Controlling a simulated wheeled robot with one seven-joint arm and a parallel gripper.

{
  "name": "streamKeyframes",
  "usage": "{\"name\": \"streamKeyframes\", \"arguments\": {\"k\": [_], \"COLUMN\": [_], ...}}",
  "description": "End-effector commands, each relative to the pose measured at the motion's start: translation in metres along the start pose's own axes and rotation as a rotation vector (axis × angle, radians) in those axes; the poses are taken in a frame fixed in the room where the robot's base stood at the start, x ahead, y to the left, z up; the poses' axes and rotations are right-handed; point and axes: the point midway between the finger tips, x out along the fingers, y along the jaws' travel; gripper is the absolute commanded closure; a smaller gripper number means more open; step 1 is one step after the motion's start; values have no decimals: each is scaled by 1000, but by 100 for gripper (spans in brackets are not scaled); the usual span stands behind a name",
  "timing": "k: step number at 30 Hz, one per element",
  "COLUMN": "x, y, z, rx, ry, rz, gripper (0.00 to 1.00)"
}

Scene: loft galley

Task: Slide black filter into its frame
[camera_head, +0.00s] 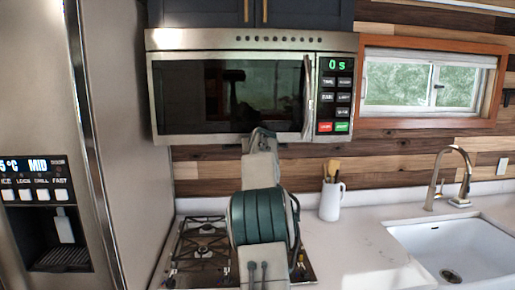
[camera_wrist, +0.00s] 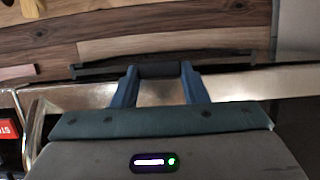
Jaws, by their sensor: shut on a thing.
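My gripper (camera_wrist: 160,72) shows in the wrist view with its two blue fingers shut on the black filter (camera_wrist: 160,70). The filter appears as a thin dark strip, seen nearly edge-on, running left and right past the fingers. A pale metal surface (camera_wrist: 160,92) of the microwave lies close to it; whether they touch I cannot tell. In the head view my arm reaches up to the bottom edge of the microwave (camera_head: 230,39). There my arm hides the fingers and the filter. The filter's frame is not clearly visible in either view.
A gas cooktop (camera_head: 205,245) lies below the microwave. A white jug with utensils (camera_head: 331,200) stands on the counter to the right, beside the sink (camera_head: 465,250) and tap (camera_head: 460,180). A steel fridge (camera_head: 120,130) closes off the left. The wooden backsplash (camera_wrist: 150,25) is behind.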

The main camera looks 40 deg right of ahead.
Motion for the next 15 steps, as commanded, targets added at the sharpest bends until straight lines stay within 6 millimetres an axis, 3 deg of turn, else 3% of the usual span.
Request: {"name": "streamKeyframes", "arguments": {"k": [11, 12, 14, 15], "x": [8, 8, 8, 8], "y": [0, 0, 0, 0], "z": [-4, -4, -4, -4], "rx": [1, 1, 1, 1], "ry": [1, 2, 1, 1], "rz": [1, 0, 0, 0], "gripper": [87, 55, 38, 35]}}
